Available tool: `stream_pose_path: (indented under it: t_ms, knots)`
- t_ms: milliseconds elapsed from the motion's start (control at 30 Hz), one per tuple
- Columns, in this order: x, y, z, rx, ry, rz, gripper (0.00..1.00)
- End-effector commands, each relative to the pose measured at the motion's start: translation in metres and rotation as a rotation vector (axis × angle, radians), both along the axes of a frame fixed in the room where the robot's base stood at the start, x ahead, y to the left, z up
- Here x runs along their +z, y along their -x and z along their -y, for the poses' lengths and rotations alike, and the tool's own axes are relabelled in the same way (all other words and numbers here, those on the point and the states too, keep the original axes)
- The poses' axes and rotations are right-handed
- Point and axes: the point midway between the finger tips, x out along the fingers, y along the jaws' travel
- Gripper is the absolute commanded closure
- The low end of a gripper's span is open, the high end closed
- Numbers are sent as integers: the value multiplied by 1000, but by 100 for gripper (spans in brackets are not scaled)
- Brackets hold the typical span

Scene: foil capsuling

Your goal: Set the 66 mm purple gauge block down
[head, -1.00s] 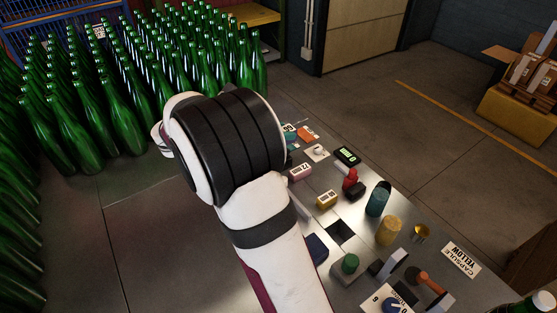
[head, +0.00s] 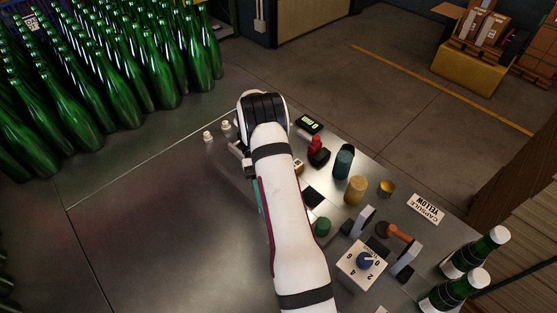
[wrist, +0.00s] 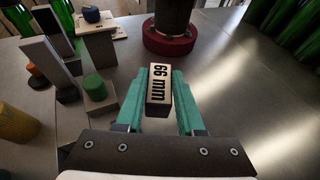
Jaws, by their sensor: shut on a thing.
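The 66 mm gauge block (wrist: 158,85) is between the teal fingers of my gripper (wrist: 160,98) in the wrist view. Its pale top face with the black "66 mm" marking faces the camera, and its visible side looks dark. My gripper is shut on it. I cannot tell from this view whether the block's underside touches the metal table (wrist: 240,90). In the head view my white arm covers the gripper and the block.
A green button (head: 322,227), a teal cylinder (head: 343,162), a yellow cylinder (head: 356,190) and a dial box (head: 362,264) stand right of my arm. Two labelled bottles (head: 475,252) are at lower right. Green bottles (head: 110,70) crowd the upper left. The table's left part (head: 150,220) is bare.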

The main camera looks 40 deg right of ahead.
Motion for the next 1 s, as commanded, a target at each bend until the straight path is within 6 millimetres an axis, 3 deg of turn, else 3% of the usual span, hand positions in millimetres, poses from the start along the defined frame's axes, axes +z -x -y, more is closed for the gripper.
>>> stream_pose_path:
  t_ms: [267,467,567,733,900,1000]
  knots:
    - [-5,-21,-8,-620,-1,0,100]
    - [-2,-46,8,-1105,2,1,100]
    - [3,-61,30,-1403,3,1,100]
    - [12,-76,96,-1973,5,-4,100]
    - [18,-64,172,-2435,8,-6,100]
    - [19,-54,199,-2590,8,-6,100]
